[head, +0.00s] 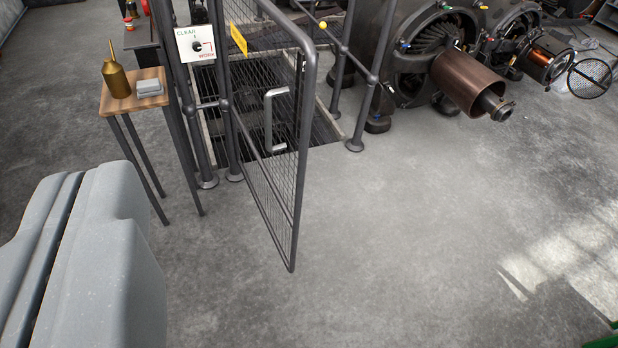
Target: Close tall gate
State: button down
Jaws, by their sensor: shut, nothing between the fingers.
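The tall gate (270,185) is a dark tubular frame filled with wire mesh, left of the middle in the head view. It stands open, swung out toward me from its hinge side by the left posts (228,130). Its free edge (300,170) is nearest me, apart from the right post (357,120). A pale D-shaped handle (269,120) is on the gate near the free edge. Behind it is a railed opening over a dark grated floor. My gripper's fingers do not show; only a grey part of my own body fills the lower left.
A small wooden-topped stand (147,97) with a brass oil can (115,78) and grey block (150,87) is left of the gate. A CLEAR/WORK switch sign (197,44) is on the rail. Dynamos with a copper-brown pulley (465,82) stand behind right. The floor (420,240) in front is clear.

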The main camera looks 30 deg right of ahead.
aim_at(303, 40)
jog(key=z, duration=0.05)
jog(key=i, duration=1)
